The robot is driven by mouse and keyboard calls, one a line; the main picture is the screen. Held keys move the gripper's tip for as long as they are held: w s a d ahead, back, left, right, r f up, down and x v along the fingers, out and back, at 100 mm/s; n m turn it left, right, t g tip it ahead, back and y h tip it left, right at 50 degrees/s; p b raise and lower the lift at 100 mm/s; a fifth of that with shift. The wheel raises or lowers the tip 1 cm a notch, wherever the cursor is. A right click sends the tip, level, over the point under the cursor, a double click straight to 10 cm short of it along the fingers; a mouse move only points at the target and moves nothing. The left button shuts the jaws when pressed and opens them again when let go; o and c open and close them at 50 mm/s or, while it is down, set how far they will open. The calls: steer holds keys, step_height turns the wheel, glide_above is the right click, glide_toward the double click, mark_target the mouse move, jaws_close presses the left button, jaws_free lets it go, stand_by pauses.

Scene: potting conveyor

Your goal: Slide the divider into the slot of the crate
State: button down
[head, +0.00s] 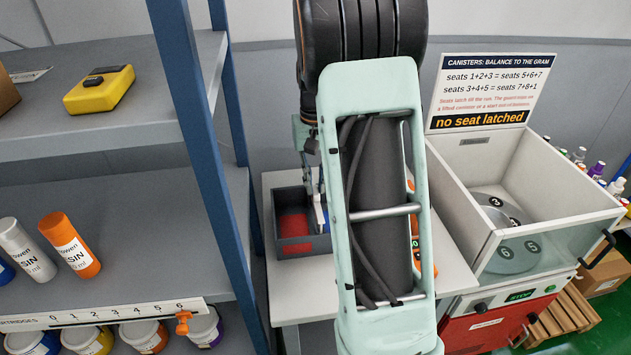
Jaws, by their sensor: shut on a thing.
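The crate (281,245) is a small dark grey open box on the white table, with a red area inside its left part. My gripper (316,178) is over the crate's right part, mostly hidden behind my arm. It is shut on what looks like the divider (320,212), a thin pale upright piece seen nearly edge-on. The lower end of this piece is at the crate's right part. A blue patch shows beside it. The slot is hidden, and I cannot tell whether the divider is inside it.
A blue-framed shelf (205,150) with bottles and tubs stands close on the left. A white open-topped machine (480,200) with numbered seats stands on the right, below a sign (490,92). An orange device (414,250) is partly hidden behind my arm.

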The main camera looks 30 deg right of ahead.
mark_target(316, 190)
steer(key=shift+f+b, duration=1)
steer(key=shift+f, duration=0.65)
steer(key=c, duration=1.8)
jaws_free()
steer(key=shift+c, duration=0.2)
steer(key=shift+r, duration=0.1)
step_height(316, 190, up, 12)
